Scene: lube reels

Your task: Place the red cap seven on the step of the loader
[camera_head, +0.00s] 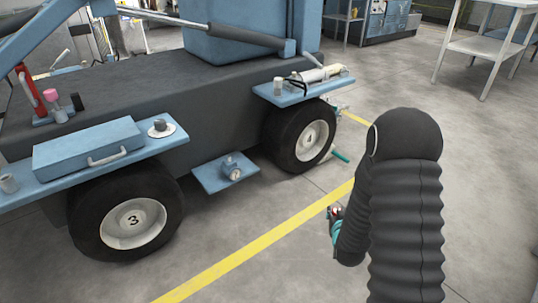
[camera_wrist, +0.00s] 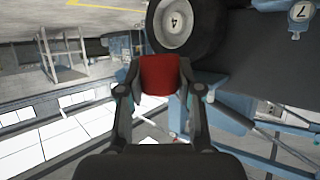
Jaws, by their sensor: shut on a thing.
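My gripper (camera_wrist: 160,84) is shut on a red cap (camera_wrist: 160,72), which sits between the two fingertips in the wrist view. No number shows on the cap's visible side. In the head view, my gripper (camera_head: 335,212) is small and partly hidden by my dark arm, over the floor right of the yellow line. The loader's step (camera_head: 210,184) is a low blue plate between wheels 3 and 4. A small blue-grey fitting with a pale round face (camera_head: 232,172) stands on it. The wrist view shows a pale face marked 7 (camera_wrist: 299,14). My gripper is apart from the step.
Wheel 3 (camera_head: 132,222) and wheel 4 (camera_head: 312,140) flank the step. Blue fenders above them carry a toolbox (camera_head: 88,147) and small parts. A yellow line (camera_head: 255,247) crosses open floor in front. A pale table (camera_head: 488,45) stands at the back right.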

